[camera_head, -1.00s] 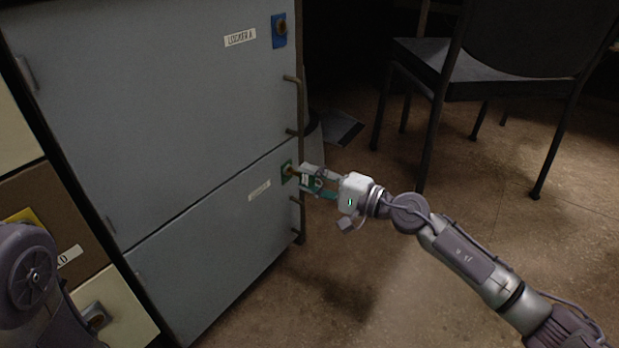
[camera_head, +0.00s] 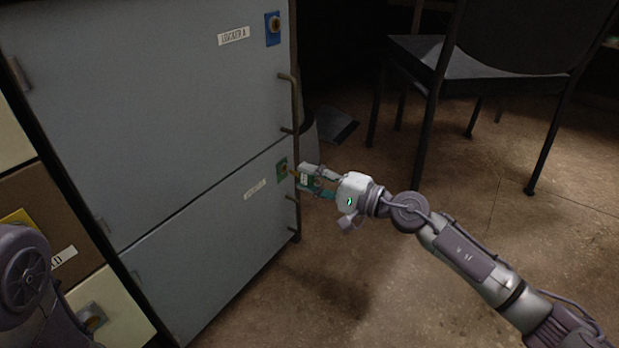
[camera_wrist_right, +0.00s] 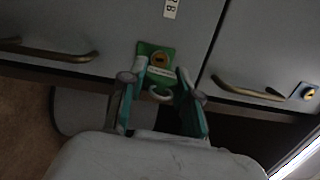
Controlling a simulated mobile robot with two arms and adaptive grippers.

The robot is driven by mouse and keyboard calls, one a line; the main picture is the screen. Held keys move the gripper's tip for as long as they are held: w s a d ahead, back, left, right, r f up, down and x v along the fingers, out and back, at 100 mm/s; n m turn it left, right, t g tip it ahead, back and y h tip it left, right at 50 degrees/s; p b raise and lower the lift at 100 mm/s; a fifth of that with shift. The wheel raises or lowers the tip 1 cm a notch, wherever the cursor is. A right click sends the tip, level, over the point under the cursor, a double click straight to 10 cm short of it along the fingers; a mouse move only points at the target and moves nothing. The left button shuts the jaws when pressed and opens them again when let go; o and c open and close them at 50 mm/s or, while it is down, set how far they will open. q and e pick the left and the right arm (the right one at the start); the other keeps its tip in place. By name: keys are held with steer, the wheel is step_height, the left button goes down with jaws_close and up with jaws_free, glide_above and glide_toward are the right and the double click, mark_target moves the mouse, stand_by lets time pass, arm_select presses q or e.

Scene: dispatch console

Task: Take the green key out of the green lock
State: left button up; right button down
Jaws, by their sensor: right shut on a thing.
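The green lock (camera_head: 281,169) is a small green plate with a brass keyhole on the right edge of the lower grey locker door. It also shows in the right wrist view (camera_wrist_right: 145,49). My right gripper (camera_head: 306,178) is shut on the green key (camera_wrist_right: 161,72), just in front of the lock. In the right wrist view the key shows a pale label and a ring between the fingers. My left gripper is out of view.
The upper door carries a blue lock (camera_head: 273,28) and a "LOCKER A" label (camera_head: 234,36). Bar handles (camera_head: 292,105) stand out along the doors' right edge, close to my gripper. A dark chair (camera_head: 435,60) stands behind. The floor to the right is open.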

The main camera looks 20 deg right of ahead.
steer(key=shift+s+a+v, duration=0.1)
steer(key=shift+v, duration=1.35)
steer(key=shift+s+a+v, duration=0.15)
steer(key=shift+v, duration=1.35)
